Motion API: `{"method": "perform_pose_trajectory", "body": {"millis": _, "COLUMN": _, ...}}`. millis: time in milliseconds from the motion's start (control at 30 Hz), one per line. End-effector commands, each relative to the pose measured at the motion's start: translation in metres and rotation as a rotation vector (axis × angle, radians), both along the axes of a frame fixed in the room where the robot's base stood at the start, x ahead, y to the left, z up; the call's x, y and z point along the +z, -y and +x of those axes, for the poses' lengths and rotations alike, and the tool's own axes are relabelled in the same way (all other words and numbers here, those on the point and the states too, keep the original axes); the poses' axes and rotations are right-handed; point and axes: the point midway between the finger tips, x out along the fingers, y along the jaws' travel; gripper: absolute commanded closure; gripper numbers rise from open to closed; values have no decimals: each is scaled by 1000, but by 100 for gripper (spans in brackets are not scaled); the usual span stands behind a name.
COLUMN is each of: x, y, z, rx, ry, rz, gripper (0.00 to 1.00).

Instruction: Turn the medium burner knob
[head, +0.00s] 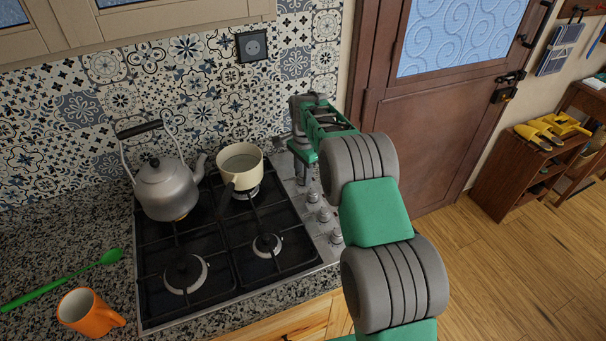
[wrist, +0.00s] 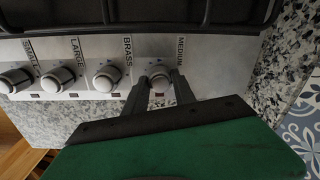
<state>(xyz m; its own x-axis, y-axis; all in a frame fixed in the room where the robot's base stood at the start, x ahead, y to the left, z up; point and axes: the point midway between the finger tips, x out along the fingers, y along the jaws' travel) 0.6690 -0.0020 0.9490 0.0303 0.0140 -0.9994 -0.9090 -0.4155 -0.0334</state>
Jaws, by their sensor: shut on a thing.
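The medium burner knob (wrist: 161,83) is a silver dial below the printed label MEDIUM on the steel control strip, in the wrist view. My gripper (wrist: 160,88) has one dark finger on each side of this knob and is shut on it. The knob's turn angle is hard to tell. In the head view my gripper (head: 300,150) is at the far end of the stove's right strip, and the medium knob cannot be made out there. The gas stove (head: 147,291) has black grates.
The knobs labelled BRASS (wrist: 107,80), LARGE (wrist: 57,80) and SMALL (wrist: 16,81) sit in a row left of my gripper. A grey kettle (head: 165,188) and a cream pot (head: 240,162) stand on the back burners. An orange mug (head: 85,314) and green spoon (head: 62,280) lie left.

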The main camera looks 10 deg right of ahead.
Motion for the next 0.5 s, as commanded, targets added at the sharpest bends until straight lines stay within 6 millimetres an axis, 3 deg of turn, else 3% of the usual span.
{"method": "perform_pose_trajectory", "body": {"millis": 500, "x": -1, "y": 0, "z": 1, "rx": 369, "ry": 2, "rz": 0, "gripper": 100}}
